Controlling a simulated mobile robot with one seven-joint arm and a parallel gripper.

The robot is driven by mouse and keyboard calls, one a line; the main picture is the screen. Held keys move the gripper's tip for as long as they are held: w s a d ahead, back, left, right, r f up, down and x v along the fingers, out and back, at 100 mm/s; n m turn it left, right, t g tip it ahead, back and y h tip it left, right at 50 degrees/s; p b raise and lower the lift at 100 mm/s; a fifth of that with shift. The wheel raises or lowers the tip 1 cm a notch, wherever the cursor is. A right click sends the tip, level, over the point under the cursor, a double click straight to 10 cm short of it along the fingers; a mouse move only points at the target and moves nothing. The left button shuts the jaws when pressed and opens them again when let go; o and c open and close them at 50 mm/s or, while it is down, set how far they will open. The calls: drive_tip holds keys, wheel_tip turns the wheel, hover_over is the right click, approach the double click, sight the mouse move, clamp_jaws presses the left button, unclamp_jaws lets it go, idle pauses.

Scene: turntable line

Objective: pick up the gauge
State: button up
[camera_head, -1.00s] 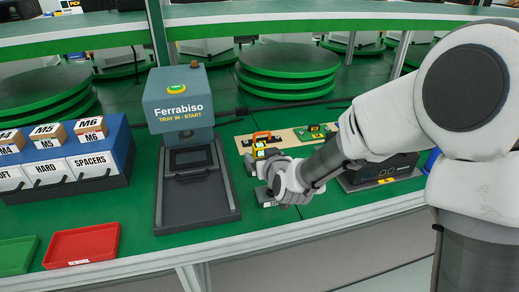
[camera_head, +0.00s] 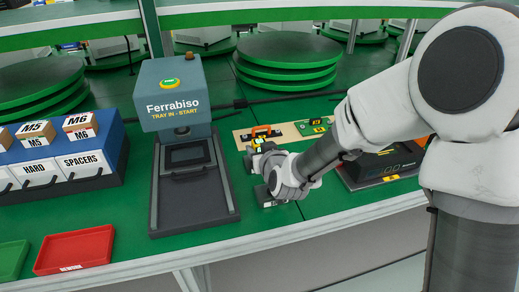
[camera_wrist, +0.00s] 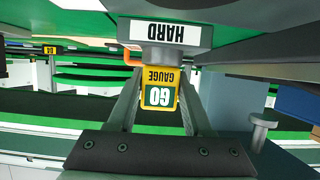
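The gauge (camera_wrist: 160,92) is a small yellow piece with a white "GO" label, seen upside down in the wrist view. It lies between the two fingers of my gripper (camera_wrist: 160,98), one finger on each side. The fingers stand apart and close to its edges; contact is not clear.
The Ferrabiso station (camera_head: 180,100) stands close left of my gripper. A tan board (camera_head: 290,131) with an orange-handled item (camera_head: 262,130) lies behind. A dark device (camera_head: 385,165) stands to the right. A red tray (camera_head: 75,250) and labelled bins (camera_head: 60,165) are at the left.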

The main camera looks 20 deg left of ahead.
clamp_jaws()
drive_tip(key=shift+r, duration=0.15)
